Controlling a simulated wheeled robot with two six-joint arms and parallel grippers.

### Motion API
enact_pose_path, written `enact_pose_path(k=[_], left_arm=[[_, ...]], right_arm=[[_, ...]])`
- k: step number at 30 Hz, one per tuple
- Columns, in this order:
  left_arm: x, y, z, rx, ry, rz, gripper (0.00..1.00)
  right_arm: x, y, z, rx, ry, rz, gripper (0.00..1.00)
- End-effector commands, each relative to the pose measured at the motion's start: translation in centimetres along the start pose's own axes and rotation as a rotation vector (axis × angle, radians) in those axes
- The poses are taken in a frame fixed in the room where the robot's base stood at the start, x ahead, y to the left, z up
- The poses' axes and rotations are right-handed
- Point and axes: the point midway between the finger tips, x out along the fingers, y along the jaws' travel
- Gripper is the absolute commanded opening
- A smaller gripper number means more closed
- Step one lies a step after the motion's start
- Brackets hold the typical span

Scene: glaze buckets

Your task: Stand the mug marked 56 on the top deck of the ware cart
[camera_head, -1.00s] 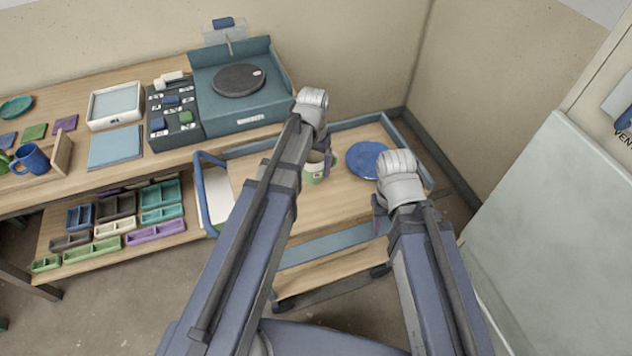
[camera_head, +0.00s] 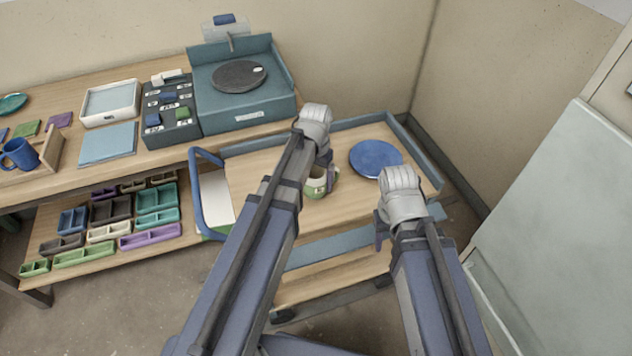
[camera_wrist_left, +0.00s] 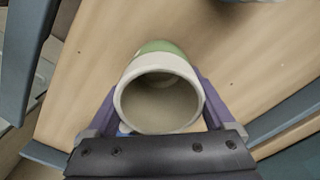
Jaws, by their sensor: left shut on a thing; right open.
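A cream and green mug (camera_head: 317,184) is at the top deck of the ware cart (camera_head: 262,165), partly hidden behind my left gripper. My left gripper (camera_head: 325,178) is shut on the mug. In the left wrist view, the mug (camera_wrist_left: 158,92) is between the purple fingers (camera_wrist_left: 158,115), its open mouth facing the camera and wooden deck behind it. I cannot tell whether its base touches the deck. No number is readable on it. My right gripper (camera_head: 380,232) is open and empty near the cart's front edge.
A blue plate (camera_head: 375,158) lies on the deck to the right of the mug. A white panel (camera_head: 216,198) is by the cart's blue handle (camera_head: 198,190). A workbench with a teal wheel unit (camera_head: 243,105) stands behind left. Bare deck lies left of the mug.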

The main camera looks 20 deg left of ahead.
Motion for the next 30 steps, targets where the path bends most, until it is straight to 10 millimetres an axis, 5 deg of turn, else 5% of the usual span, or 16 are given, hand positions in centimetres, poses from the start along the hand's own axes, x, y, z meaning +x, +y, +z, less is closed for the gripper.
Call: enact_pose_path(k=[7, 8, 10, 22, 30], left_arm=[[0.4, 0.0, 0.0, 0.0, 0.0, 0.0, 0.1], [0.3, 0.0, 0.0, 0.0, 0.0, 0.0, 0.9], [0.2, 0.0, 0.0, 0.0, 0.0, 0.0, 0.98], [-0.2, 0.0, 0.0, 0.0, 0.0, 0.0, 1.0], [-2.5, 0.0, 0.0, 0.0, 0.0, 0.0, 1.0]], right_arm=[[0.4, 0.0, 0.0, 0.0, 0.0, 0.0, 0.5], [0.3, 0.0, 0.0, 0.0, 0.0, 0.0, 0.5], [0.2, 0.0, 0.0, 0.0, 0.0, 0.0, 0.5], [-0.2, 0.0, 0.0, 0.0, 0.0, 0.0, 0.5], [-2.5, 0.2, 0.1, 0.0, 0.0, 0.0, 0.5]])
